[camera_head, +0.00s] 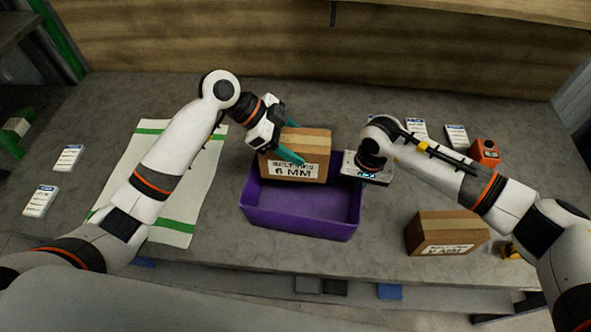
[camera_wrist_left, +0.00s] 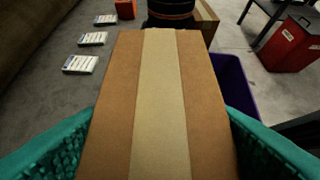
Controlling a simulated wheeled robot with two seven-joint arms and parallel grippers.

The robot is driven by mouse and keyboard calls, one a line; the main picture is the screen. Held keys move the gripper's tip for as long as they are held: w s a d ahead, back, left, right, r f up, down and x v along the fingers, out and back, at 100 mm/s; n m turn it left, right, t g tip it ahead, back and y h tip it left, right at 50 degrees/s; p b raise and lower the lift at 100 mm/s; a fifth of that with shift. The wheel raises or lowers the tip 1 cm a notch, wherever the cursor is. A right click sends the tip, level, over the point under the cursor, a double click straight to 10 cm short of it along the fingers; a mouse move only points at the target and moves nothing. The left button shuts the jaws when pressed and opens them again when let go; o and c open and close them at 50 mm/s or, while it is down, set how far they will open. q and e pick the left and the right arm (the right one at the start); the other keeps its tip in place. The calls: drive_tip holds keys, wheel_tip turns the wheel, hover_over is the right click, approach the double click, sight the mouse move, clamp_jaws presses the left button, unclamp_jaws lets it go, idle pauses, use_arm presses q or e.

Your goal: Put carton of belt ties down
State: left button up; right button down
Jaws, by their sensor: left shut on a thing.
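A brown carton (camera_head: 296,155) with tan tape and a white label ending in "6 MM" is upright at the back of the purple bin (camera_head: 300,226). I cannot tell whether it rests in the bin or hangs just above it. My left gripper (camera_head: 291,142) has its teal fingers shut on the carton. In the left wrist view the carton's taped top (camera_wrist_left: 158,105) lies between the fingers (camera_wrist_left: 158,135). My right gripper (camera_head: 367,169) hangs just right of the bin; its fingers are hidden from above.
A second brown carton (camera_head: 446,232) stands at the right front of the grey table (camera_head: 215,262). An orange device (camera_head: 485,152) and white cards (camera_head: 456,136) lie at the back right. A white mat with green stripes (camera_head: 196,200) lies left of the bin. The front middle is clear.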

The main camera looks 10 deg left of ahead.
sight(294, 168)
use_arm(q)
wheel_tip(294, 168, down, 9)
drive_tip(key=shift+f, duration=0.15)
drive_tip(key=o, duration=1)
drive_tip(key=v, duration=1.2)
use_arm(e)
drive_tip(key=c, duration=1.5)
unclamp_jaws()
drive_tip(key=shift+c, duration=0.2)
